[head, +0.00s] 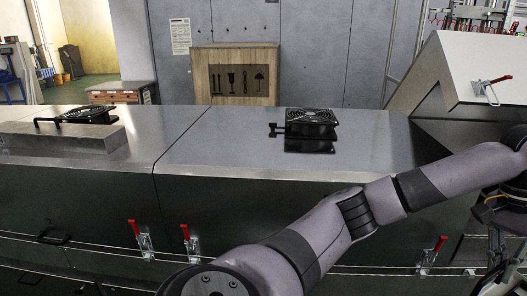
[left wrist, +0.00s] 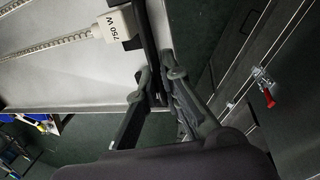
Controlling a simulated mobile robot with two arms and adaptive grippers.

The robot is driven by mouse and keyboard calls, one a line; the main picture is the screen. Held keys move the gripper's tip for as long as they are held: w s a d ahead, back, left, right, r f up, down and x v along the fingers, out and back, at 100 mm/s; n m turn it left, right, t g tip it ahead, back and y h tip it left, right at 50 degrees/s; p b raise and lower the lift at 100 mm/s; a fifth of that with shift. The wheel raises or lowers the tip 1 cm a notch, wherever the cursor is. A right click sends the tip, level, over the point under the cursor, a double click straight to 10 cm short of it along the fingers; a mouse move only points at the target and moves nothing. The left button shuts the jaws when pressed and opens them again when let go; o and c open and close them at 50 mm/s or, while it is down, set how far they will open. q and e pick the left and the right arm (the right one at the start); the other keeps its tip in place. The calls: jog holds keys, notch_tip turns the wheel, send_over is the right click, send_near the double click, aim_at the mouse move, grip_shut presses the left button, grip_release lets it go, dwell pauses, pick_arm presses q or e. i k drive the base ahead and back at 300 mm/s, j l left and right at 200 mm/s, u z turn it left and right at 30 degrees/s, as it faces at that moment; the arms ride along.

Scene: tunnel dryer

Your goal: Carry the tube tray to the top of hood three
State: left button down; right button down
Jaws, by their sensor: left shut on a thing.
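The tube tray (left wrist: 70,88) fills the upper left of the left wrist view. It is a pale grey panel with coiled tubes and a white end block marked 750 W. My left gripper (left wrist: 160,80) is shut on a dark upright bar at the tray's edge. In the head view my left arm runs from the bottom middle to the right edge, where its wrist is cut off. Metal hoods with flat tops, the left hood (head: 30,140) and the middle hood (head: 225,145), stand ahead. A tilted hood (head: 475,75) stands at the right. No number shows, so I cannot tell which is hood three.
A black fan (head: 310,122) sits on the middle hood and another fan (head: 88,115) on the left hood. The middle hood's top is otherwise bare. Red-handled latches (head: 140,238) line the front. A wooden crate (head: 236,72) stands behind the hoods.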

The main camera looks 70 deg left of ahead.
aim_at(315, 156)
jog(key=u, duration=1.25)
